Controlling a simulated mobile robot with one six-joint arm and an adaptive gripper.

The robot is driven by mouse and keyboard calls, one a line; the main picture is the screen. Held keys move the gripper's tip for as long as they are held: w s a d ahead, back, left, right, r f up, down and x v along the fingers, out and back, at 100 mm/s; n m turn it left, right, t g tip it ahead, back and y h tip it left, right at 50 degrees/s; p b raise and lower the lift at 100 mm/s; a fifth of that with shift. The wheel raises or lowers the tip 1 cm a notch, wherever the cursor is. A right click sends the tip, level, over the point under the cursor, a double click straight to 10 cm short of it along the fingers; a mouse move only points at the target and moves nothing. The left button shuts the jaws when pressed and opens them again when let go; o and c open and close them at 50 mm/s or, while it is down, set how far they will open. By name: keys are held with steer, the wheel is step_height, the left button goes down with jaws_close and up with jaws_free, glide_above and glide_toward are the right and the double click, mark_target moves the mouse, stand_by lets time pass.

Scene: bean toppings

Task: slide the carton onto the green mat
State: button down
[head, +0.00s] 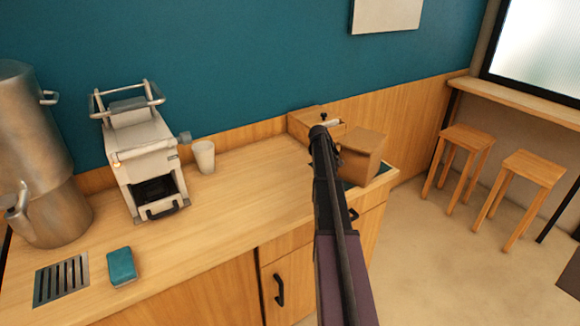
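A brown cardboard carton (362,157) stands upright near the right end of the wooden counter. A dark green mat (384,168) shows as a narrow strip at the carton's right side, by the counter's end. The carton hides most of the mat, and I cannot tell how much of the carton rests on it. My dark arm reaches up from the bottom of the view and ends just left of the carton, covering part of its left side. My gripper's fingers cannot be made out; I cannot tell whether anything touches the carton.
A wooden box (306,119) stands behind my arm against the backsplash. A white cup (204,157), a coffee machine (143,160), a metal urn (35,150), a teal sponge (122,266) and a drain grate (61,280) are farther left. The counter between cup and arm is clear.

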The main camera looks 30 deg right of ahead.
steer(key=shift+a, duration=0.65)
step_height(320, 180, up, 10)
steer(key=p, duration=1)
stand_by(0.5)
